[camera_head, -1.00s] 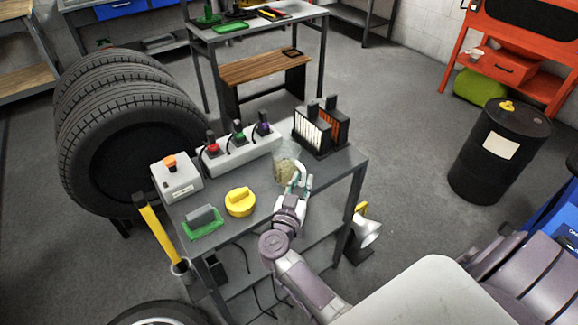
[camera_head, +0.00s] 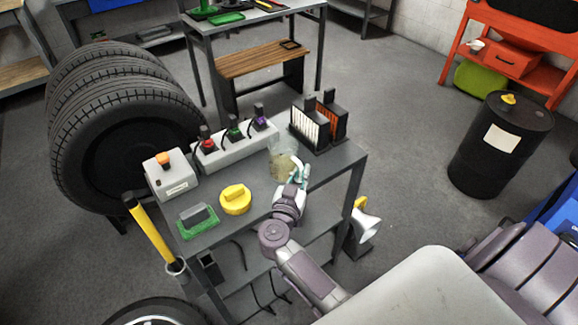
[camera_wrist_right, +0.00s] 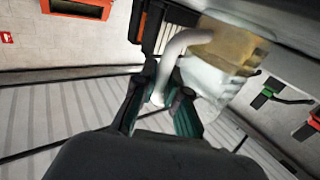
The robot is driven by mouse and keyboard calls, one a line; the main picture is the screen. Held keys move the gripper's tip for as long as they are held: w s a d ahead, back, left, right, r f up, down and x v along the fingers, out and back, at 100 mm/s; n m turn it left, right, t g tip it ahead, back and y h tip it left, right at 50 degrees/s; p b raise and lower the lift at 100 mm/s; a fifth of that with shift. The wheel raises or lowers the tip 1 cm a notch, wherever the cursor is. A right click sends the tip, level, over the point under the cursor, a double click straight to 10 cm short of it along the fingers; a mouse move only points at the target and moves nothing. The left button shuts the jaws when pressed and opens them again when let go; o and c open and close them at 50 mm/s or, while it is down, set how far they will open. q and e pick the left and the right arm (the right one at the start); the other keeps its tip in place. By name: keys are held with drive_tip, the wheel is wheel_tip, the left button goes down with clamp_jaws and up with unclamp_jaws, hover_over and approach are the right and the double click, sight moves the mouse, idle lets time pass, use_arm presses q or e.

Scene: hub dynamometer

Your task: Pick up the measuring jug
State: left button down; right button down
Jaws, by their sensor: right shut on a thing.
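The measuring jug (camera_head: 281,160) is a clear vessel with yellowish contents, at the right part of the grey cart's top. It looks upright in the head view, and I cannot tell whether its base touches the cart. My right gripper (camera_head: 297,183) is at its near right side, shut on the jug's white handle. My left gripper is not in view.
The grey cart (camera_head: 262,200) also bears a charger row (camera_head: 235,147), a black rack with panels (camera_head: 318,125), a yellow cap (camera_head: 236,199), a grey box (camera_head: 170,175) and a green-based block (camera_head: 198,220). Tyres (camera_head: 120,140) stand left; a black drum (camera_head: 500,145) stands right.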

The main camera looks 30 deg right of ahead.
drive_tip(key=shift+r, duration=0.75)
wheel_tip(320, 180, up, 3)
drive_tip(key=shift+s+d+f+p, duration=0.15)
drive_tip(key=shift+p, duration=0.3)
drive_tip(key=s+d+r+p, duration=0.2)
drive_tip(key=s+d+r, duration=0.4)
drive_tip(key=s, duration=0.3)
drive_tip(key=shift+s+r, duration=0.15)
drive_tip(key=shift+r, duration=0.15)
drive_tip(key=shift+d, duration=0.1)
